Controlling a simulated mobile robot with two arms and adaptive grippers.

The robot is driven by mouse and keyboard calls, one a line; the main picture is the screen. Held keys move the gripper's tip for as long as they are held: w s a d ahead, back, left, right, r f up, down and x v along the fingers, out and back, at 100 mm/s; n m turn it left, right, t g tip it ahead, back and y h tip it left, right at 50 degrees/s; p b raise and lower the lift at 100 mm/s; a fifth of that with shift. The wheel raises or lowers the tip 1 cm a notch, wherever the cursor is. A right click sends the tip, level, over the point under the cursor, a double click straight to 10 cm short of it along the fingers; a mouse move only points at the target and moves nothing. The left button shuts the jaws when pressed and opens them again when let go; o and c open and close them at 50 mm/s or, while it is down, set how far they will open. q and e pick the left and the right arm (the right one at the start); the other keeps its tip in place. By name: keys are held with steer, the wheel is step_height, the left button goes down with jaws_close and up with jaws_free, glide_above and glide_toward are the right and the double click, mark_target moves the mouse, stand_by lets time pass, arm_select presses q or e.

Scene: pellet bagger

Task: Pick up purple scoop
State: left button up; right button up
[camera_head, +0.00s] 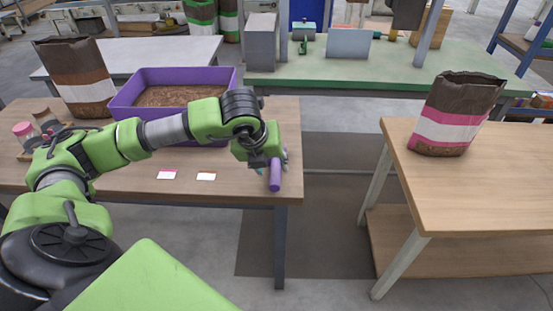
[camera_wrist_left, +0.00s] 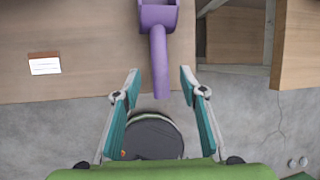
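The purple scoop (camera_head: 275,182) is at the right end of the left wooden table, mostly hidden by my left gripper (camera_head: 270,164) in the head view. In the left wrist view the scoop (camera_wrist_left: 159,50) lies with its square bowl at the top and its handle pointing toward my gripper. My left gripper (camera_wrist_left: 158,88) is open, with its two teal-padded fingers apart. The handle's end shows between the fingertips, with a visible gap on each side. My right gripper is in neither view.
Small label cards (camera_head: 206,177) lie at the front. Another bag (camera_head: 455,112) stands on the right table (camera_head: 480,180). A floor gap separates the tables.

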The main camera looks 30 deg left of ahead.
mark_target(274, 172)
arm_select(q)
steer(key=p+x, duration=0.1)
steer(key=x, duration=0.1)
steer(key=shift+w+f, duration=0.15)
steer(key=shift+f, duration=0.25)
steer(key=shift+p+x, duration=0.35)
steer(key=shift+x, duration=0.7)
steer(key=shift+w+a+f, duration=0.1)
steer(key=shift+f, duration=0.1)
steer(key=shift+r, duration=0.1)
jaws_close()
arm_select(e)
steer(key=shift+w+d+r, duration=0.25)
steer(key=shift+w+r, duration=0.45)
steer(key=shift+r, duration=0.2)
